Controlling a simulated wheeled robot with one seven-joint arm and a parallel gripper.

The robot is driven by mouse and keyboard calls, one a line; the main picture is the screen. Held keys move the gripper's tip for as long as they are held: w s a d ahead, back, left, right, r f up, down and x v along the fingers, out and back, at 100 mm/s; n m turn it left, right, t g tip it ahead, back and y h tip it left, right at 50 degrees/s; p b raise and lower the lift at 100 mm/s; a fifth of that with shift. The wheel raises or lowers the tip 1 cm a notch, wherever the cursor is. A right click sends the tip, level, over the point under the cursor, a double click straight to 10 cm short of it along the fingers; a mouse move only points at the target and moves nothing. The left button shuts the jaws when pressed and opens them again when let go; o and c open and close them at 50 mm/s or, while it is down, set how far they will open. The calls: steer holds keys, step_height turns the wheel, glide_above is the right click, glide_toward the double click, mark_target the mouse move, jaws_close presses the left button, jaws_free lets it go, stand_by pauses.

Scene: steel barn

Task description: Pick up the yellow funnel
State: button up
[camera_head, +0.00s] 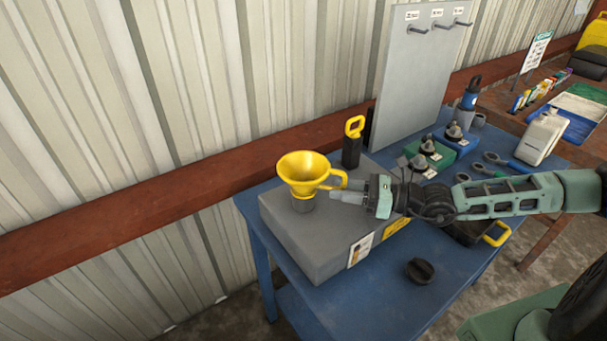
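The yellow funnel (304,168) stands upright, its wide mouth up, at the back left of a grey box (306,240). Its lower end meets a short grey cylinder (303,203) on the box. A yellow loop handle sticks out from its right side. My gripper (340,192) reaches in from the right, with its grey fingertips at or just beside this handle. The fingers overlap the handle in the picture, and I cannot tell whether they touch it or are shut on it.
The box is on a blue table (400,295) against a corrugated wall. A black block with a yellow handle (353,142) stands behind my gripper. A dark round knob (420,270) lies in front. A grey pegboard (418,75) and several tools are at the back right.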

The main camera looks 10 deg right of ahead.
steer(key=shift+w+a, duration=0.3)
steer(key=shift+a, duration=0.2)
jaws_close()
